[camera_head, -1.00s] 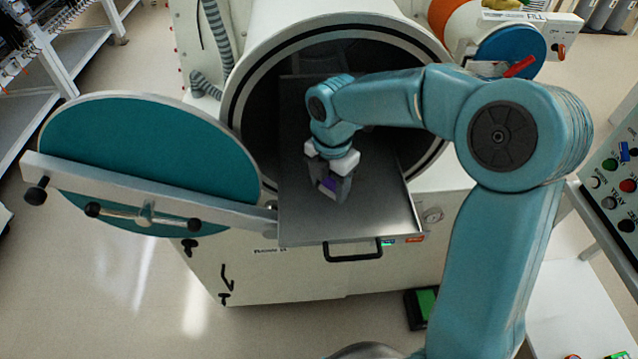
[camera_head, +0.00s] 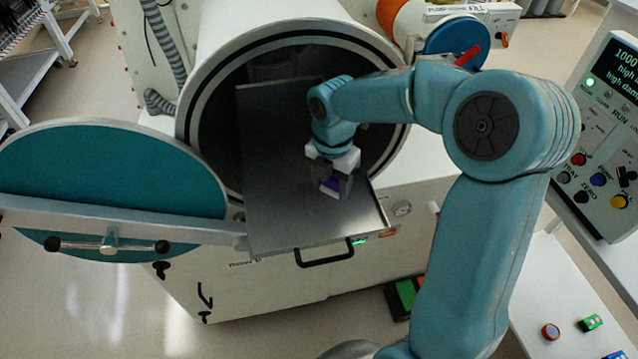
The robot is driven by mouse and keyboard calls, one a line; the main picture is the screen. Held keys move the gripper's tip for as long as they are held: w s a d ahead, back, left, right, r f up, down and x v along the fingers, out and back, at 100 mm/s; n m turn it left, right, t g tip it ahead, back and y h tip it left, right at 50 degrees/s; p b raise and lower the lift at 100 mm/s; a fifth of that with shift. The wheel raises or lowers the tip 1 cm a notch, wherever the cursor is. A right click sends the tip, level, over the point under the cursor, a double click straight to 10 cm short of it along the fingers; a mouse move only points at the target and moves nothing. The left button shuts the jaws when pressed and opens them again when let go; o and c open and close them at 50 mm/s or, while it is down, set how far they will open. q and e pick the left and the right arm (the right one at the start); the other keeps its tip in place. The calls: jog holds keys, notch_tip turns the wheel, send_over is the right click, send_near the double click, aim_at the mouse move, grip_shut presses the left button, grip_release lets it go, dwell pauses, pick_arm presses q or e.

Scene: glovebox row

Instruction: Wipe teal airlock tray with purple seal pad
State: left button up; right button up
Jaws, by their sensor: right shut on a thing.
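The airlock tray (camera_head: 280,195) is a flat grey metal sheet sticking out of the round airlock mouth, with a black handle (camera_head: 324,256) at its front edge. The airlock's round teal door (camera_head: 110,170) stands open at the left. My right gripper (camera_head: 330,188) points down over the right part of the tray, shut on the purple seal pad (camera_head: 331,185). I cannot tell whether the pad touches the tray. My left gripper is not in view.
A control panel (camera_head: 605,140) with buttons stands at the right. A white table (camera_head: 560,300) with small items is at the lower right. A smaller port with a blue cover (camera_head: 455,40) is behind my right arm. A green-topped pedal (camera_head: 405,292) lies on the floor.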

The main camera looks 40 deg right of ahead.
aim_at(297, 195)
jog(key=shift+s+d+r, duration=0.1)
jog(key=shift+s+d, duration=0.1)
jog(key=shift+d, duration=0.2)
jog(key=shift+w+d+p, duration=0.25)
jog(key=shift+w+p, duration=0.05)
jog(key=shift+w, duration=0.25)
jog(key=shift+w+a, duration=0.5)
jog(key=shift+a, duration=0.3)
jog(key=shift+w+a, duration=0.5)
jog(key=shift+a, duration=0.3)
jog(key=shift+w+a+p, duration=0.2)
jog(key=shift+a+p, duration=0.1)
jog(key=shift+a, duration=0.05)
jog(key=shift+w+a, duration=0.35)
jog(key=shift+a, duration=0.2)
jog(key=shift+w+a, duration=0.3)
jog(key=shift+a, duration=0.25)
jog(key=shift+w+a+f, duration=0.15)
jog(key=shift+a+f, duration=0.1)
jog(key=shift+a, duration=0.1)
